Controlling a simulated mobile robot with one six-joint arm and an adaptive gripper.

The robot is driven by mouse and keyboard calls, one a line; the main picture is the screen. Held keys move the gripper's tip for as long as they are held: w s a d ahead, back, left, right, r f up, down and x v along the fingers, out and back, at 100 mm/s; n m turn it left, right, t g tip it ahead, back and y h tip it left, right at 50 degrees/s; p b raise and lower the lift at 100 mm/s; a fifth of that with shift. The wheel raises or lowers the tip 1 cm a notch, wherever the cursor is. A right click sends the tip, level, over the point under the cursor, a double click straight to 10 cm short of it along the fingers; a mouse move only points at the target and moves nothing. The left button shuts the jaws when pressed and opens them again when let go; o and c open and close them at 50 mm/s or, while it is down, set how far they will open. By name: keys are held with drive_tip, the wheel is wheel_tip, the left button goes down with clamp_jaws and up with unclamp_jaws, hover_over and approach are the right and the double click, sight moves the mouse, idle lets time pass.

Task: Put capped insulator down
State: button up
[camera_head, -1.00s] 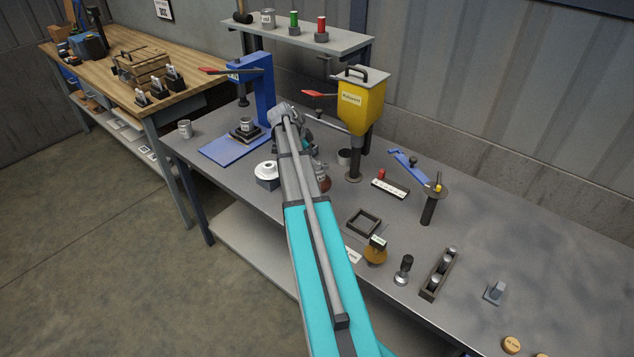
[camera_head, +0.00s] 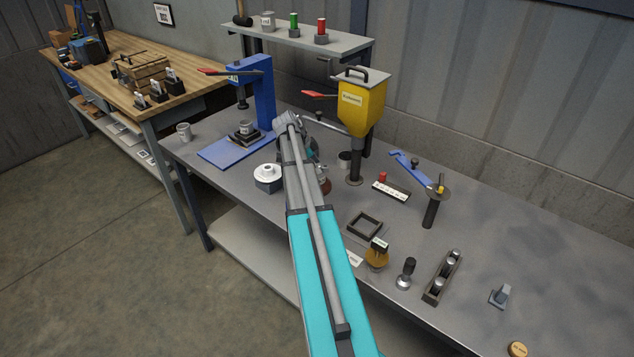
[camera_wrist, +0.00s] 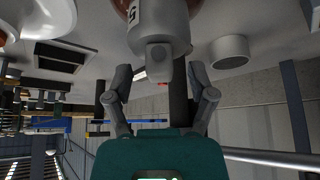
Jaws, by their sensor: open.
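The capped insulator (camera_wrist: 160,30) shows at the top of the wrist view as a grey metal cap with a dark mark and a narrow stub, with a reddish-brown body partly cut off. Its brown part also shows on the bench beside my arm in the head view (camera_head: 324,184), mostly hidden. My gripper (camera_wrist: 158,74) is open. Its two fingers stand apart on either side of the stub's end, and I see no finger contact. In the head view my arm hides most of the gripper.
A white disc on a block (camera_head: 267,174) stands left of my arm. The blue press (camera_head: 262,95) and yellow hopper (camera_head: 360,105) stand behind. A grey cup (camera_wrist: 229,52) is near the gripper.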

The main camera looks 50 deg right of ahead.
clamp_jaws()
drive_tip(key=shift+r, duration=0.2)
idle(0.5)
wheel_tip(320, 180, up, 7)
drive_tip(key=p, duration=0.7)
drive_tip(key=s+d, duration=0.1)
drive_tip(key=s, duration=1.7)
drive_tip(key=shift+d+f, duration=0.2)
drive_tip(key=shift+d, duration=0.1)
